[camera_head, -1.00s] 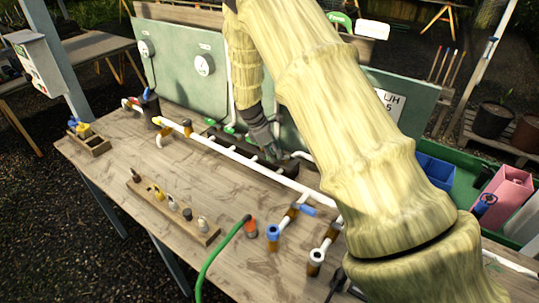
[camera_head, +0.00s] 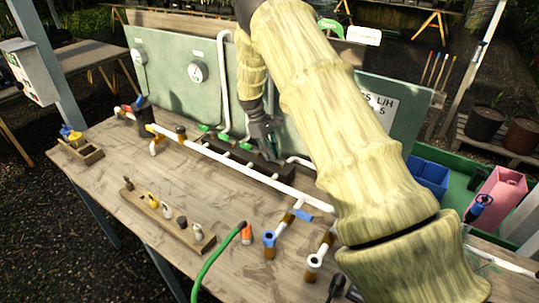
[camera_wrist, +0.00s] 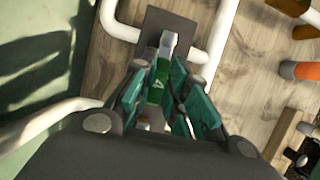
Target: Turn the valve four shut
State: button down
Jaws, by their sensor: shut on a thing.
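Valve four is a green lever handle with a white 4 (camera_wrist: 156,84), in the middle of the wrist view. My gripper (camera_wrist: 154,92) has its teal finger pads on either side of this handle and is shut on it. The handle runs roughly along the fingers, towards a pale metal end on the dark manifold block (camera_wrist: 174,22). In the head view my gripper (camera_head: 270,152) is low over the dark manifold at the back of the bench, in front of the green panel. Valve four is hidden there behind my gripper. Other green valve handles (camera_head: 224,137) show to its left.
A long white pipe (camera_head: 230,163) runs across the wooden bench (camera_head: 130,165) in front of the manifold. White pipes rise on the green panel (camera_head: 175,55). A rack of small fittings (camera_head: 168,213), a green hose (camera_head: 212,267) and upright pipe fittings (camera_head: 270,243) stand nearer.

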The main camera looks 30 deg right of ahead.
jog(key=shift+d+f, duration=0.1)
dwell(0.3)
jog(key=c, duration=1.4)
grip_release()
jog(key=v, duration=1.2)
jog(key=shift+d, duration=0.1)
jog(key=shift+w, duration=0.1)
